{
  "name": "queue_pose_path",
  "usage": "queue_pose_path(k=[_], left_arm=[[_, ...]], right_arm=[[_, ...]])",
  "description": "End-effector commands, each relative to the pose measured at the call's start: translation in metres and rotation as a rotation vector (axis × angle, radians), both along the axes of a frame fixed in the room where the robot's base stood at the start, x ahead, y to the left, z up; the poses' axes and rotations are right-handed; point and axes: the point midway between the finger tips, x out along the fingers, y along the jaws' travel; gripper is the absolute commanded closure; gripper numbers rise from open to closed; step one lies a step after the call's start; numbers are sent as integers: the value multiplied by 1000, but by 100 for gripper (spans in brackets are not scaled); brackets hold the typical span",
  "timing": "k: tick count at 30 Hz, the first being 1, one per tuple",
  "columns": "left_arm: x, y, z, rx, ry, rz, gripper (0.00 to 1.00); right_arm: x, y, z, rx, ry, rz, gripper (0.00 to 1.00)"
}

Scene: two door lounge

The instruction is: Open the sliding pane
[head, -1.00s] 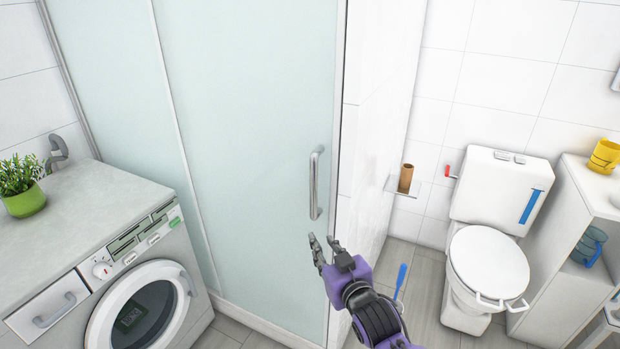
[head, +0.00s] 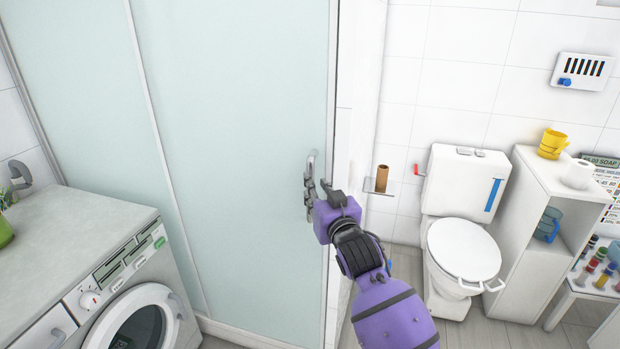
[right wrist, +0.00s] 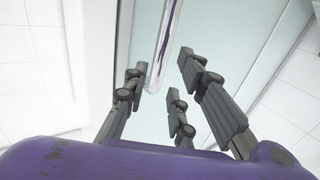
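The sliding pane (head: 235,150) is a tall frosted pale green panel in a grey frame, and it stands closed as far as I can see. Its upright metal handle (head: 310,180) is near the pane's right edge. My right gripper (head: 312,187) is at the handle in the head view, its fingers partly covering it. In the right wrist view the fingers (right wrist: 165,85) are spread apart, and the handle bar (right wrist: 166,45) reaches in between or just beyond their tips. Contact cannot be made out. My left gripper is not in view.
A washing machine (head: 105,270) stands in front of the pane at the left. A toilet (head: 462,240) and a white shelf (head: 545,240) stand at the right. A small holder with a cardboard roll (head: 382,178) is on the wall right of my gripper.

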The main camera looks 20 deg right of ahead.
Motion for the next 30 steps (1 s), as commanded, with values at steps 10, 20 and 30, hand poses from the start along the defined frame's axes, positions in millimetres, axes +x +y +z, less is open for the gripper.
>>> queue_pose_path(k=[10,20,30], left_arm=[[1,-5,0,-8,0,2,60],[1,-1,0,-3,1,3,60],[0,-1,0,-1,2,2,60]], right_arm=[[53,0,1,-1,0,0,75],[63,0,1,-1,-1,0,75],[63,0,1,-1,-1,0,100]])
